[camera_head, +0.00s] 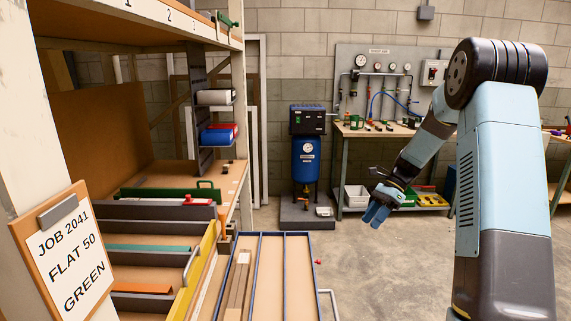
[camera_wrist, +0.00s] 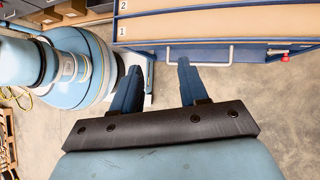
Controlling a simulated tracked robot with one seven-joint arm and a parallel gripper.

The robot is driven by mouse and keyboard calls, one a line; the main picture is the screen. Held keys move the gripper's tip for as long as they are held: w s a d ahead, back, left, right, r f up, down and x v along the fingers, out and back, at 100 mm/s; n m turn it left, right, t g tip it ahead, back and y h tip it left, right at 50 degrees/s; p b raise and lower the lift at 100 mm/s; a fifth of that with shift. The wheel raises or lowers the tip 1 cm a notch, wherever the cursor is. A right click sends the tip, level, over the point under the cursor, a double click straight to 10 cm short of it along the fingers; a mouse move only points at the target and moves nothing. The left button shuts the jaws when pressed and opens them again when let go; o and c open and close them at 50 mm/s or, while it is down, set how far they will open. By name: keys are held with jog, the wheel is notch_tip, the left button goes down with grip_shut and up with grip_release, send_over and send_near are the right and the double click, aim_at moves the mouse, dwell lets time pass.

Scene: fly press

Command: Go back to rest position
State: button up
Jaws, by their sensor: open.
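My gripper (camera_head: 376,212) hangs in the air over the open concrete floor, at the end of my arm, right of the blue-framed tray. It points downward and holds nothing. In the wrist view my gripper (camera_wrist: 160,80) shows two blue fingers spread apart with bare floor between them. The fingers are apart from the blue-edged tray unit (camera_wrist: 215,32), which lies ahead of them with its pale handle.
A shelf rack with a job card (camera_head: 66,250) stands at left. Its yellow-fronted drawer (camera_head: 205,262) and the blue-framed tray (camera_head: 262,275) stick out. A blue machine (camera_head: 306,160) and a workbench (camera_head: 385,131) stand behind. Floor around my gripper is clear.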

jog(key=s+a+r+n+t+h, duration=0.2)
jog(key=s+r+n, duration=0.2)
jog(key=s+r, duration=0.4)
jog(key=s+a+r+n+t+h, duration=0.2)
jog(key=s+r+n+h, duration=0.15)
jog(key=s+r, duration=0.4)
jog(key=s+r+n+t+h, duration=0.1)
jog(key=s+n, duration=0.3)
jog(key=s, duration=0.4)
jog(key=s+r+n+t, duration=0.3)
jog(key=s+n+t, duration=0.1)
jog(key=s, duration=0.5)
jog(key=shift+s+d+r+n+h, duration=0.15)
jog(key=shift+s+r+n+h, duration=0.1)
jog(key=shift+r+n+h, duration=0.15)
jog(key=shift+f, duration=0.1)
